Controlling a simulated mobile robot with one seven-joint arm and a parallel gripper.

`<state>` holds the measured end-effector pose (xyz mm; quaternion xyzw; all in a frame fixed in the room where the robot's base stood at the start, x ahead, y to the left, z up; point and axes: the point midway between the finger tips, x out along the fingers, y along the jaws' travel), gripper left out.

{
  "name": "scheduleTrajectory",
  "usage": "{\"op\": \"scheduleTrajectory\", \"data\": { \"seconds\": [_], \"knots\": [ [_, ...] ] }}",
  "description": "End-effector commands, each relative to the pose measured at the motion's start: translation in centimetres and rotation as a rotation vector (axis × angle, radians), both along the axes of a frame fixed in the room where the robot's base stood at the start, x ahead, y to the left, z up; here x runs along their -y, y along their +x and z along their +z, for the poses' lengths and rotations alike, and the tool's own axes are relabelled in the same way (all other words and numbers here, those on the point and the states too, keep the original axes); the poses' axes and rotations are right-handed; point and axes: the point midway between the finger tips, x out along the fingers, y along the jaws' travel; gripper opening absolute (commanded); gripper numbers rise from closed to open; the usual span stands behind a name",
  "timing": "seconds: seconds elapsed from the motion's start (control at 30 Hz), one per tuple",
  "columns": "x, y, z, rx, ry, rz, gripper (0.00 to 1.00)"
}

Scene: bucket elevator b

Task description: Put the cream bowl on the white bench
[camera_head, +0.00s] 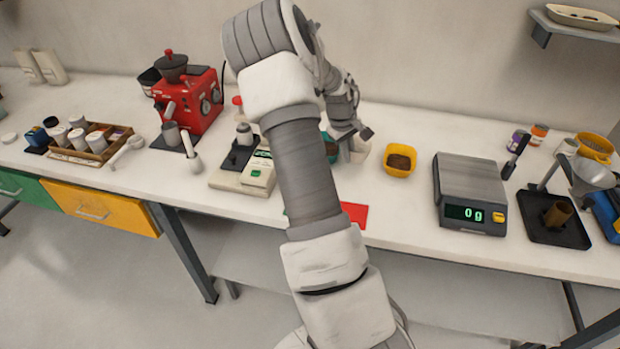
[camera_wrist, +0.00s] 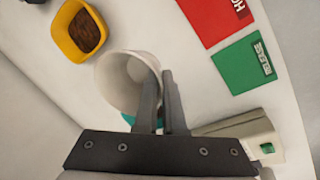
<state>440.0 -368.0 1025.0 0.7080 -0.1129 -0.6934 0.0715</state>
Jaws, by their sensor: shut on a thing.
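The cream bowl (camera_wrist: 113,89) is in my gripper (camera_wrist: 163,103), with one finger inside its rim and one outside. In the head view the cream bowl (camera_head: 361,153) is small and partly hidden by my gripper (camera_head: 349,152). My gripper is shut on its wall. The white bench (camera_head: 400,219) lies under it. I cannot tell whether the bowl's base touches the bench.
A yellow bowl (camera_head: 399,162) with brown contents stands just right of the cream bowl. A teal bowl (camera_head: 331,149) is close on the left, mostly hidden. A red card (camera_head: 353,214) lies in front. A scale (camera_head: 470,188) stands farther right; bare bench lies between.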

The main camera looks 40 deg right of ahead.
Motion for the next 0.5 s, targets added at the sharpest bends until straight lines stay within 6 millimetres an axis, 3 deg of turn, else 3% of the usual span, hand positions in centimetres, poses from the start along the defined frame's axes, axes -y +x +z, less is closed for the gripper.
{"op": "scheduleTrajectory", "data": {
  "seconds": [0.5],
  "knots": [
    [-7.5, 6.9, -6.0, -0.003, -0.002, 0.004, 0.00]
  ]
}}
